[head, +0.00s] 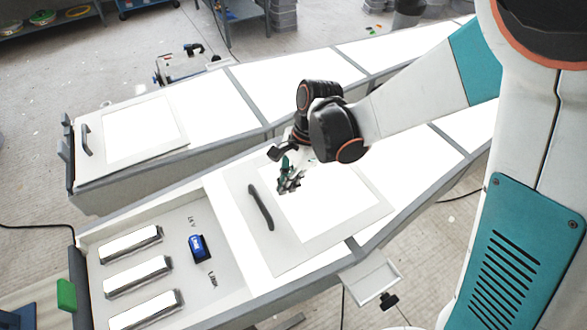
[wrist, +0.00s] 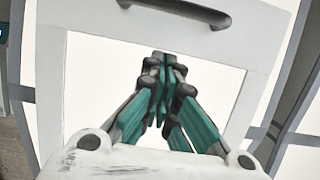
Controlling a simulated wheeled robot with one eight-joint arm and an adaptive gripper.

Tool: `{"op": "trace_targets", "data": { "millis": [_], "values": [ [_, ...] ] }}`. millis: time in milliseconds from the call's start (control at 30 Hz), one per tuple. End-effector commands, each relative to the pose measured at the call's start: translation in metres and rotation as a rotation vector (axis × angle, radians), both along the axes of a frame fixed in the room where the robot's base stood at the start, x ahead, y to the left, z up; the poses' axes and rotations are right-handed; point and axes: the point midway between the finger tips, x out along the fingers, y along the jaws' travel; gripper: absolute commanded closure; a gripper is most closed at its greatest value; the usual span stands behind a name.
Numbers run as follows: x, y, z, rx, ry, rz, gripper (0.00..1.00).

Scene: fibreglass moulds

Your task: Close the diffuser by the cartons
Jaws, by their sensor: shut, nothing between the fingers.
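The near diffuser is a white framed panel (head: 238,190) with a dark bar handle (head: 260,207). It is slid right, leaving the left end of its long light housing uncovered. My gripper (head: 288,184) is shut and empty over the panel, right of the handle and apart from it. In the wrist view, my fingertips (wrist: 164,62) are together over the panel's bright window, and the handle (wrist: 175,9) shows at the top edge. A second diffuser (head: 140,130) with its own handle (head: 86,140) covers the left end of the far housing. I cannot identify any cartons for certain.
The uncovered bay holds three light bars (head: 137,277) and a blue object (head: 199,248). A green block (head: 66,295) is at its left end. A small tray (head: 371,276) juts from the near side. Grey stacked items (head: 284,15) stand at the back.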

Motion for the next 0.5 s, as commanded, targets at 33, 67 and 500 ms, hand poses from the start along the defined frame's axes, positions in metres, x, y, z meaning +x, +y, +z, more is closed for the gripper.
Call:
{"op": "trace_targets", "data": {
  "millis": [33, 67, 500],
  "values": [
    [-0.006, 0.009, -0.001, 0.001, 0.000, 0.006, 1.00],
    [-0.008, 0.013, -0.001, 0.001, 0.001, 0.006, 1.00],
    [-0.019, 0.031, -0.004, 0.001, 0.000, 0.002, 1.00]
  ]
}}
